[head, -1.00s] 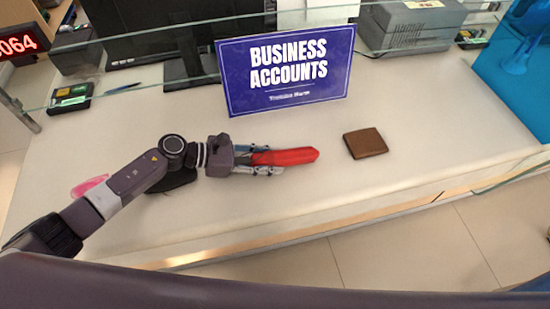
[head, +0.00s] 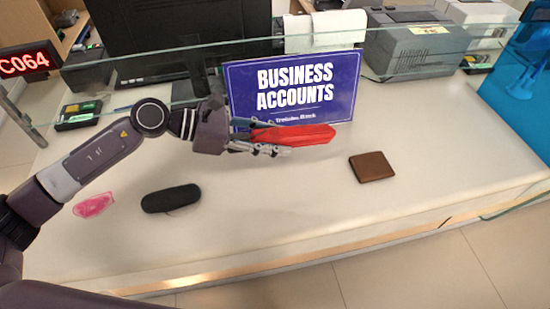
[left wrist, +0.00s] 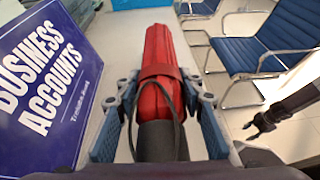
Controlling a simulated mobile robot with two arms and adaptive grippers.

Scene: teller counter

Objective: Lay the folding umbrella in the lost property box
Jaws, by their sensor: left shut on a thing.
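The folding umbrella (head: 293,135) is red with a dark handle end, which shows in the left wrist view (left wrist: 158,140). My left gripper (head: 262,140) is shut around it near the handle. The umbrella is held roughly level above the counter, in front of the blue sign, its red end pointing right. In the left wrist view a thin dark strap loops over it between the fingers. My right gripper (left wrist: 257,126) shows small at the right of the left wrist view, apart from the umbrella, with its fingers spread. I cannot make out the lost property box for certain.
The BUSINESS ACCOUNTS sign (head: 292,88) stands just behind the umbrella. A brown wallet (head: 372,167), a dark glasses case (head: 171,198) and a pink item (head: 94,204) lie on the counter (head: 290,220). A glass screen runs behind. A blue see-through thing (head: 522,85) is at the right.

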